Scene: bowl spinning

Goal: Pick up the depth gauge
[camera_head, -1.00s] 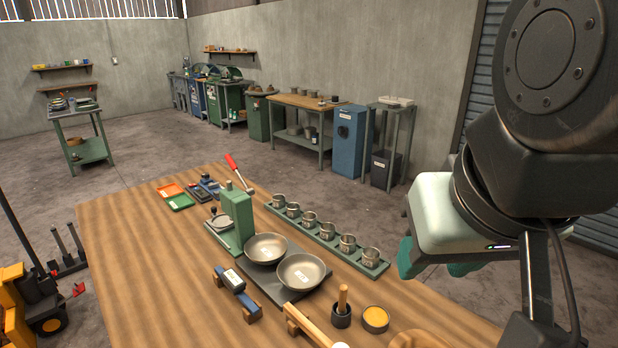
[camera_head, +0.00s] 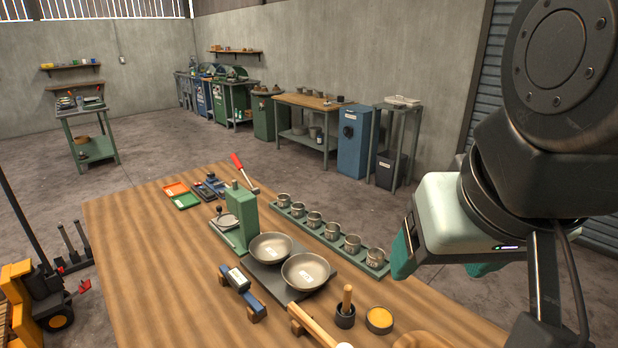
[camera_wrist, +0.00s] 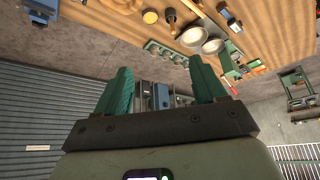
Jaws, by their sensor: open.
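A dark blue tool with a pale display, apparently the depth gauge (camera_head: 239,281), lies across small wooden supports at the bench's near left, in front of the bowls. A blue piece that looks like it shows at the top of the wrist view (camera_wrist: 229,15). My gripper (camera_head: 440,266) is at the right, beyond the bench's right side and well apart from the tool. Its green fingers are spread and empty in the wrist view (camera_wrist: 160,70).
Two metal bowls (camera_head: 305,271) sit on a dark plate beside a green press (camera_head: 242,211). Several cups stand in a green rack (camera_head: 332,232). A mallet (camera_head: 315,327), a pestle in a dark cup (camera_head: 345,314) and a yellow-topped tin (camera_head: 379,320) are near the front.

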